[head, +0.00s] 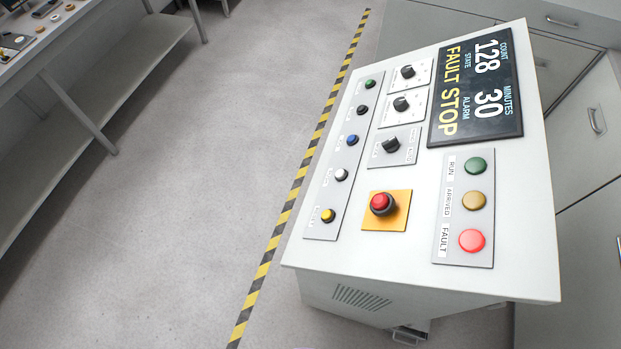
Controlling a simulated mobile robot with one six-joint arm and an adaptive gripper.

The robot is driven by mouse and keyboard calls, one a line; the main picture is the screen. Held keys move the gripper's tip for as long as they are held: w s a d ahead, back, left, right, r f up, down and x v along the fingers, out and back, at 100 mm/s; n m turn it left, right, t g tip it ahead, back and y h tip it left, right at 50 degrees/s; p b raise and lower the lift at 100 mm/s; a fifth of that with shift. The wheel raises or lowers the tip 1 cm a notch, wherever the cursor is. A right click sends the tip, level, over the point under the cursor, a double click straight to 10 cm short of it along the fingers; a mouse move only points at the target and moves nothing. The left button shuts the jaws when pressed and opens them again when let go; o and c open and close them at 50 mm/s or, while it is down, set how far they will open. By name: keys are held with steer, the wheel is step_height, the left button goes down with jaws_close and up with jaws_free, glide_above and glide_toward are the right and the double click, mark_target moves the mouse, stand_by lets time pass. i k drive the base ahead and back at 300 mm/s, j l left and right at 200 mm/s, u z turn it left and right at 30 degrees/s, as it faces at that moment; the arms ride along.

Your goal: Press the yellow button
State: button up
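The yellow button (328,215) is a small round push button in a dark ring. It sits at the near end of a grey strip of buttons (322,230) on the left side of the white control panel (400,262). White, blue, black and green buttons follow it up the strip. Nothing covers the yellow button. My gripper is not in view.
A red emergency stop (381,203) on a yellow plate stands right of the yellow button. Several rotary knobs, a "FAULT STOP" display (474,92) and indicator lamps share the panel. Grey floor (190,200) left of the striped line (262,268) is clear.

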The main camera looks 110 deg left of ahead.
mark_target(327, 215)
steer(key=k+j, duration=1.2)
steer(key=k, duration=0.25)
steer(key=k+j, duration=1.2)
steer(key=k, duration=0.25)
